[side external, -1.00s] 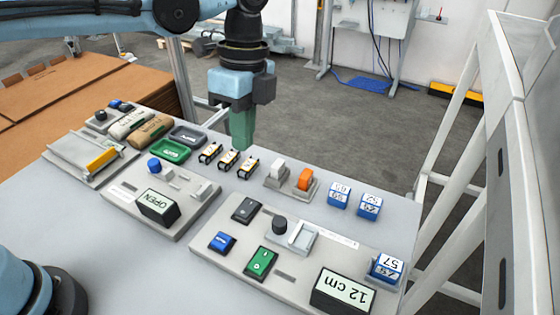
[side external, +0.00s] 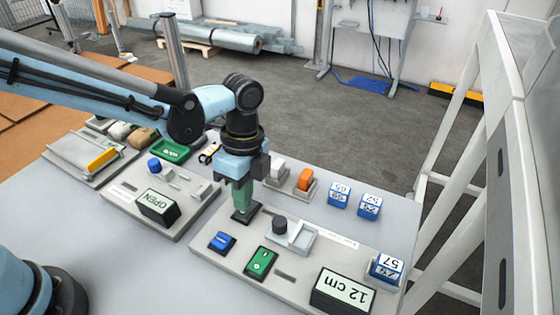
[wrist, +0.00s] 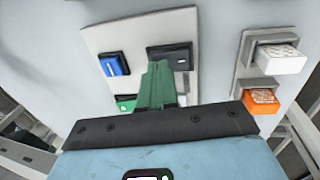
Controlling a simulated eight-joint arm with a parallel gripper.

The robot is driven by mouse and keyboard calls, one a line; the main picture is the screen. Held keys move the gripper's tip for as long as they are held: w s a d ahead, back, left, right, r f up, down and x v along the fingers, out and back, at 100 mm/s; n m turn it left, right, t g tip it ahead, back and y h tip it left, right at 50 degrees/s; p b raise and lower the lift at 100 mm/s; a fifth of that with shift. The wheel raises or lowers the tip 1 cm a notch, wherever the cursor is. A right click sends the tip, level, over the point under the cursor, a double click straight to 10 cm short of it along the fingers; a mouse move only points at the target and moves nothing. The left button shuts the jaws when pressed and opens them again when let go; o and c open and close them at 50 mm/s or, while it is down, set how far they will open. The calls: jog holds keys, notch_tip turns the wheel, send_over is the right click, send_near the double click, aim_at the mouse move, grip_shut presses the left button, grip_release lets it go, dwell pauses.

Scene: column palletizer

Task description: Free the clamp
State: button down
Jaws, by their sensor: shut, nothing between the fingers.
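My gripper (side external: 241,206) is shut with nothing between its green fingers. It points down at the black rocker switch (side external: 246,215) on the right-hand grey panel, its tips at or just above the switch; I cannot tell whether they touch. In the wrist view, my fingertips (wrist: 159,65) overlap the black switch's (wrist: 170,51) edge. A blue switch (side external: 222,242) and a green switch (side external: 261,262) share this panel. The left-hand panel carries a display reading OPEN (side external: 158,207), a blue knob (side external: 154,165) and small grey blocks (side external: 201,191). I cannot tell which part is the clamp.
The right-hand panel also has a black knob (side external: 279,224), a grey tray (side external: 302,237) and a 12 cm display (side external: 342,291). White (side external: 277,170) and orange (side external: 305,179) blocks stand behind. Numbered blue-and-white cubes (side external: 339,195) sit at right. A green tray (side external: 171,151) is at left.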

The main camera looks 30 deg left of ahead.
aim_at(255, 201)
jog(key=shift+s+f, duration=0.1)
jog(key=shift+f, duration=0.35)
jog(key=shift+s+f+t, duration=0.1)
jog(key=shift+f+t, duration=0.1)
jog(key=shift+t, duration=0.1)
jog(key=shift+w+r, duration=0.15)
jog(key=shift+w, duration=0.7)
notch_tip(255, 201, up, 14)
jog(key=w, duration=0.2)
dwell(0.5)
jog(key=shift+w, duration=0.1)
